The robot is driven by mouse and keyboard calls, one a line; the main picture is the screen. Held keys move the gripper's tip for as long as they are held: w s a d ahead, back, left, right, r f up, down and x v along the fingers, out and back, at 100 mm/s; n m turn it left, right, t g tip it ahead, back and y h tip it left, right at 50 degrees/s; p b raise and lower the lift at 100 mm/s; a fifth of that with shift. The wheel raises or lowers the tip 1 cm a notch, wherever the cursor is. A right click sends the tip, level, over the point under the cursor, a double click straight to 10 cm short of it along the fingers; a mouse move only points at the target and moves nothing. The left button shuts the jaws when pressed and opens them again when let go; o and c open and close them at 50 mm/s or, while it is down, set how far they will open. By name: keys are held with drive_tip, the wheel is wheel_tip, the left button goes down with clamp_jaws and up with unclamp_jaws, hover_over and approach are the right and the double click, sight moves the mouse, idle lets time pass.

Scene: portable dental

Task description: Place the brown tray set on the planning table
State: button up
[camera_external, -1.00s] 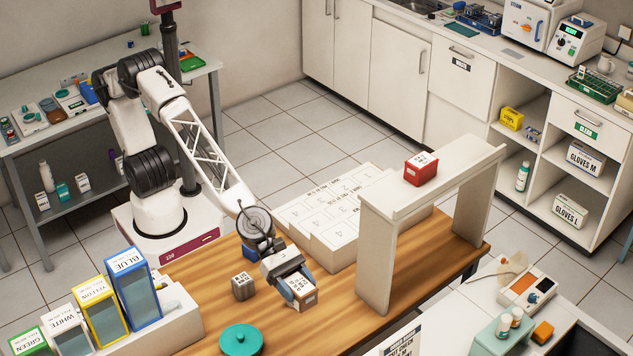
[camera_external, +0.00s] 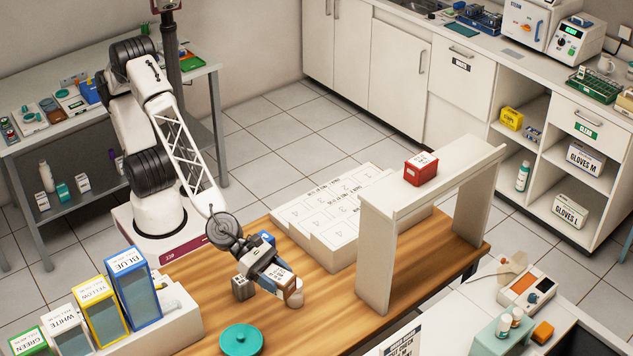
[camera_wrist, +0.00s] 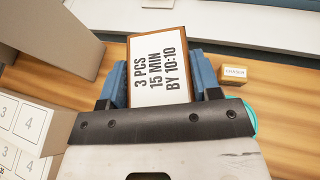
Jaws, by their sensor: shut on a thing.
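My gripper (camera_wrist: 163,88) is shut on a small brown box (camera_wrist: 158,58) with a white label reading "3 PCS 15 MIN BY 10:10". Blue fingers press its two sides in the wrist view. In the external view my gripper (camera_external: 268,279) holds the box (camera_external: 284,276) tilted at the middle of the wooden table (camera_external: 335,288); whether it touches the wood I cannot tell. A stepped white board (camera_external: 325,215) with numbered cells lies on the table behind the gripper. The board also shows at the lower left of the wrist view (camera_wrist: 24,122).
A teal lidded dish (camera_external: 241,340), a white arch (camera_external: 378,255) with a red box (camera_external: 421,169), and coloured bins (camera_external: 135,290) stand around.

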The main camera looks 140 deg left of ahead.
drive_tip(key=s+a+f+n+g+y, duration=0.1)
drive_tip(key=s+f, duration=0.3)
drive_tip(key=s, duration=0.8)
drive_tip(key=s+a+f+n+g+y, duration=0.2)
drive_tip(key=s+a+f+n+y, duration=0.1)
drive_tip(key=s, duration=1)
drive_tip(key=shift+a+f+n+y, duration=0.2)
drive_tip(key=shift+f+n+y, duration=0.35)
drive_tip(key=shift+n+y, duration=0.25)
drive_tip(key=shift+s, duration=0.1)
drive_tip(key=shift+f, duration=2.95)
drive_tip(key=shift+f, duration=2.05)
drive_tip(key=shift+f, duration=0.15)
drive_tip(key=o, duration=0.8)
drive_tip(key=shift+c, duration=0.2)
